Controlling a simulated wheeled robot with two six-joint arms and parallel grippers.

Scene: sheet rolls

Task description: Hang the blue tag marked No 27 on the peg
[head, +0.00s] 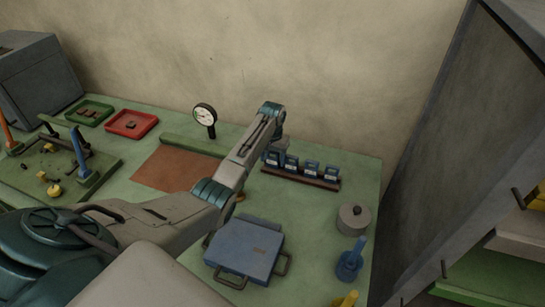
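Several small blue tags (311,168) with pale labels stand in a row on a dark wooden rack (300,178) at the back right of the green bench. Their numbers are too small to read, so I cannot tell which is No 27. My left arm reaches over the bench, and its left gripper (274,155) is at the left end of the row. The fingers are small and partly hidden, so I cannot tell whether they hold a tag. Dark pegs stick out at the right, an upper one (518,198) and a lower one (444,268). My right gripper is out of view.
A blue case (244,249) lies in front of the rack. A grey round pot (353,219) and a blue tool (350,262) stand right of it. A dial gauge (205,116) stands at the back. A tall dark panel (455,130) rises at the right.

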